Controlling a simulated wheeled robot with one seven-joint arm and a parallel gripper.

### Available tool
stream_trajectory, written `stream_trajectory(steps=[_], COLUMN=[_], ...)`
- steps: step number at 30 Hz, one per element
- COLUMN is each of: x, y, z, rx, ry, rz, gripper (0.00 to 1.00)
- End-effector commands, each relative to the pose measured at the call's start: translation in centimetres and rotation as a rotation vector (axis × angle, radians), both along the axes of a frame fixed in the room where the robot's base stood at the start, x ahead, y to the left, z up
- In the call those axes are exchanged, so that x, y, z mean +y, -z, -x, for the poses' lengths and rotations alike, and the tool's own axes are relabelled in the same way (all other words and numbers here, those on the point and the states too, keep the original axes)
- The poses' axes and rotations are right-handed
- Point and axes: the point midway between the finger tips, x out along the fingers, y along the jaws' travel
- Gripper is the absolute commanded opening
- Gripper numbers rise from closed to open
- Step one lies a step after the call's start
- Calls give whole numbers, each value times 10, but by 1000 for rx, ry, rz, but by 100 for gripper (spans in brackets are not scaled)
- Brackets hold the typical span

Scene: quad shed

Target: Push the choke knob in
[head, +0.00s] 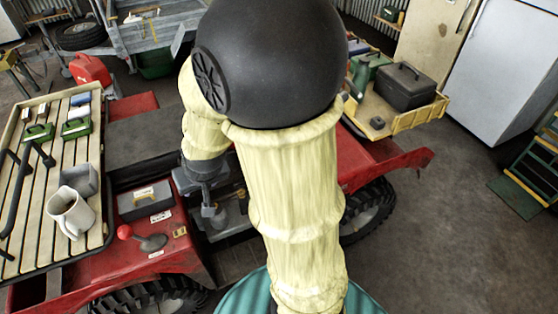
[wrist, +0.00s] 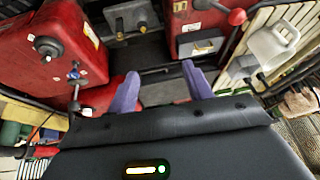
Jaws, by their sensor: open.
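I cannot make out a thing that is surely the choke knob. In the wrist view a small blue-topped knob (wrist: 73,75) on a metal stem stands at the red bodywork (wrist: 75,35) on the left; I cannot tell if it is the choke. My gripper (wrist: 160,82) is open, its two purple fingers apart with nothing seen between them. The blue-topped knob is to the left of the fingers, apart from them. In the head view my gripper (head: 210,212) hangs over the middle of the red quad (head: 190,275), and my arm hides much of the quad.
A red-knobbed lever (head: 125,232) and a grey box (head: 145,201) are on the red fender. A slatted rack (head: 28,215) bears a cream jug (head: 71,212). A yellow rear rack (head: 420,118) carries a black toolbox (head: 404,87).

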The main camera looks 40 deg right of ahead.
Motion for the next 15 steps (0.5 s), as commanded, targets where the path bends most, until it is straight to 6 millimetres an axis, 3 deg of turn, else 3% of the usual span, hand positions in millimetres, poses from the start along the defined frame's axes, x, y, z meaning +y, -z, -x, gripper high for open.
stream_trajectory(steps=[1, 6, 10, 15], x=[-1, -21, -47, -91], y=[28, 67, 97, 136], z=[-22, -89, -127, -153], rx=[-58, -274, -422, -586], ry=[48, 244, 407, 631], rz=[-11, -3, 53, 190], gripper=[51, 51, 51, 51])
